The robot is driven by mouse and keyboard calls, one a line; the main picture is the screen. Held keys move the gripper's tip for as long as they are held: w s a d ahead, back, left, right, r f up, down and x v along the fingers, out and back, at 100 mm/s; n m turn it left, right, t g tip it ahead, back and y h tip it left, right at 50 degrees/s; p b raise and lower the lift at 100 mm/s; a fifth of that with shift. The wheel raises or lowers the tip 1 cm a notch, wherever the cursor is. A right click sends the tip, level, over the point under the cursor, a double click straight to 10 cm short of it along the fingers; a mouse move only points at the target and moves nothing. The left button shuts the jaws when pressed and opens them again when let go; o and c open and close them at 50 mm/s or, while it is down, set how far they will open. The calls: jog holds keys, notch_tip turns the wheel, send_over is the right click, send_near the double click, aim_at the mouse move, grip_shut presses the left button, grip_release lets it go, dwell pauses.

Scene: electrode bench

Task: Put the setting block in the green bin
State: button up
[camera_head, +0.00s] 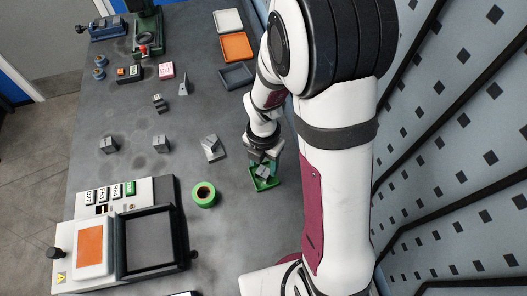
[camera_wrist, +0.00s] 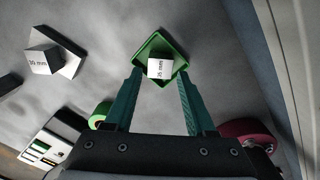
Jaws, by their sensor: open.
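The green bin (camera_head: 268,187) stands on the bench under my gripper. It also shows in the wrist view (camera_wrist: 147,45), turned like a diamond. A grey block with a white "mm" label (camera_wrist: 160,68), apparently the setting block, lies inside the bin. It also shows in the head view (camera_head: 263,171), partly hidden by my gripper. My gripper (camera_wrist: 159,76) is open above the bin. Its two green fingers stand apart, one on either side of the block in the picture, and I see no contact with it.
Another labelled block (camera_wrist: 42,60) sits on a grey piece left of the bin, also in the head view (camera_head: 210,143). A green roll (camera_head: 204,194) is near the bin. More grey blocks (camera_head: 109,145) stand leftward. An instrument (camera_head: 150,243) fills the front left. Trays (camera_head: 237,76) lie behind.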

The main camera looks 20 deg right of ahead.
aim_at(263, 172)
notch_tip(263, 172, up, 7)
jog(key=s+r+m, duration=0.3)
jog(key=s+m, duration=0.2)
jog(key=m, duration=0.6)
jog(key=s+a+r+m+y, duration=0.1)
jog(key=s+r+m, duration=0.2)
jog(key=s+m, duration=0.3)
jog(key=s+a+r+m, duration=0.1)
jog(key=s+r+m, duration=0.2)
jog(key=m, duration=1.2)
jog(key=s, duration=0.3)
jog(key=shift+a+r+m+y, duration=0.15)
jog(key=shift+r+m+y, duration=0.15)
jog(key=shift+y, duration=0.1)
